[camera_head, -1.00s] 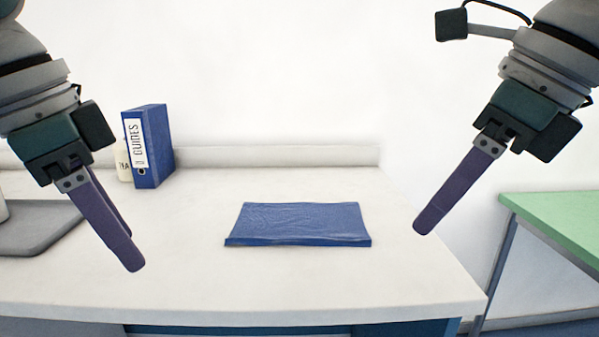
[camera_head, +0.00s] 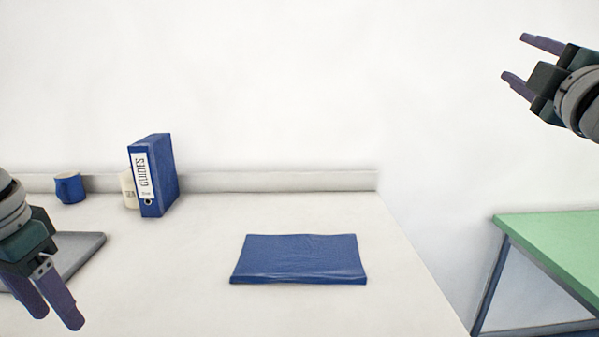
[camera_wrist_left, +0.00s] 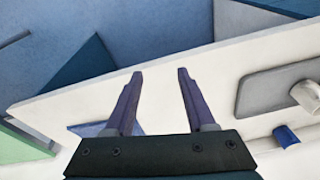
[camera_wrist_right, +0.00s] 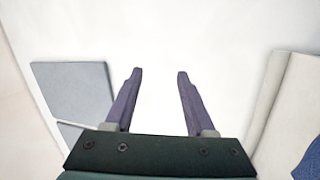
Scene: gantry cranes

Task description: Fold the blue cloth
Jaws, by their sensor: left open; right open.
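The blue cloth (camera_head: 298,260) lies flat on the white worktop (camera_head: 215,315) as a neat rectangle with light creases and a slightly thick front edge. A blue patch that looks like the cloth (camera_wrist_left: 88,130) shows beside a finger in the left wrist view. My left gripper (camera_head: 57,318) is open and empty at the lower left, well to the left of the cloth, in front of the grey tray. My right gripper (camera_head: 516,58) is open and empty, raised at the upper right, far from the cloth. Neither gripper touches the cloth.
A blue binder (camera_head: 155,176) labelled GUIDES stands at the back left, partly hiding a cream container (camera_head: 129,190). A blue mug (camera_head: 69,188) stands further left, behind the grey tray (camera_head: 85,250). A green-topped table (camera_head: 555,240) is at the right. The worktop around the cloth is clear.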

